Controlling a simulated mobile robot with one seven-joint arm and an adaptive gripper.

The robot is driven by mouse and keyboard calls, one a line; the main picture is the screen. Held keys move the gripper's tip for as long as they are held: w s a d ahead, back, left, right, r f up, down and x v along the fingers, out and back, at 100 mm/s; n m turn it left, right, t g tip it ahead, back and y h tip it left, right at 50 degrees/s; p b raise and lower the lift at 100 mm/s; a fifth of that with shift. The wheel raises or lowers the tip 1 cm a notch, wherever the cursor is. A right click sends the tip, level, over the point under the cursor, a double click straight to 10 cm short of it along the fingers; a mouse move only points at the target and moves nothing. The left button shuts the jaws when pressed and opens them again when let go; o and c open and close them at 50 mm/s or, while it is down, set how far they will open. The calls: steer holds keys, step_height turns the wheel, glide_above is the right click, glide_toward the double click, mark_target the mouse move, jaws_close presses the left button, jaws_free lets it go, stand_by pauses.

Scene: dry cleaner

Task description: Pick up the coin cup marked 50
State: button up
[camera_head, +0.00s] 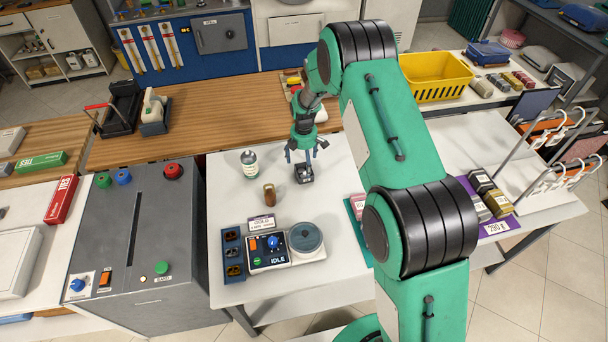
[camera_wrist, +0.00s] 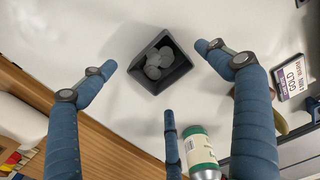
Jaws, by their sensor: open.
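A small dark square cup (camera_head: 304,177) with grey coins in it stands on the white table. In the wrist view the cup (camera_wrist: 151,86) sits near the middle, tilted in the picture, with its coins (camera_wrist: 159,62) showing inside. No number on it can be read. My gripper (camera_head: 302,157) points down just above the cup. Its blue fingers (camera_wrist: 158,76) are spread, two at the sides and one below in the wrist view, with nothing held. Three small dark cups stand in a blue rack (camera_head: 232,280) at the left; their marks are unreadable.
A white and green bottle (camera_head: 249,164) and a brown object (camera_head: 269,194) stand left of the cup. A small sign (camera_wrist: 291,78) reads GOLD in the wrist view. A device (camera_head: 270,254) with a round pan is in front. The table left of the bottle is clear.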

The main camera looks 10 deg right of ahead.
mark_target(304, 175)
steer(key=shift+f, duration=2.6)
steer(key=shift+c, duration=0.3)
steer(key=c, duration=1.3)
steer(key=shift+r, duration=0.2)
steer(key=shift+c, duration=0.2)
steer(key=shift+r, duration=0.55)
step_height(304, 175, up, 2)
steer(key=s, duration=0.5)
steer(key=s+r, duration=0.1)
steer(key=s, duration=1)
steer(key=shift+d+r, duration=0.25)
steer(key=shift+r, duration=0.05)
steer(key=shift+c, duration=0.2)
